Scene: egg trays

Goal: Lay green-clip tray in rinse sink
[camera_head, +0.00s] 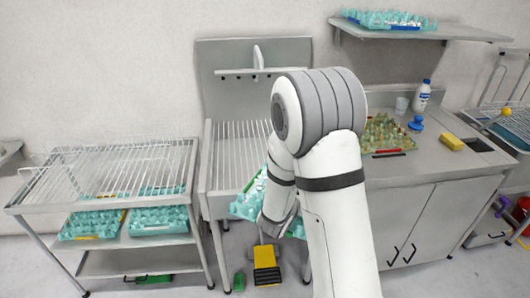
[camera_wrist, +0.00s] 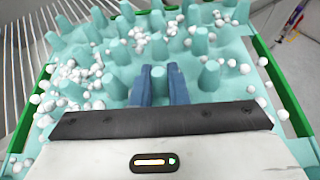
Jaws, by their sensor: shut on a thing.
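My gripper (camera_wrist: 161,84) is shut on a teal egg tray (camera_wrist: 115,85), with its two dark blue fingers on either side of one teal post. Green clips (camera_wrist: 285,95) run along the tray's left and right edges, and many small white balls or foam lie among its posts. In the head view the held tray (camera_head: 246,207) hangs tilted at the front of a steel basin unit (camera_head: 235,150) with a ribbed surface and a tap; my arm hides part of both. The gripper is mostly hidden there.
A wire-topped rack (camera_head: 120,175) at left holds teal trays (camera_head: 92,224) underneath. The counter (camera_head: 440,165) at right bears a dirty tray with a red clip (camera_head: 388,153), a bottle (camera_head: 421,97) and a yellow sponge (camera_head: 450,142). A wall shelf (camera_head: 400,33) holds another tray. A yellow-black object (camera_head: 266,266) shows low.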

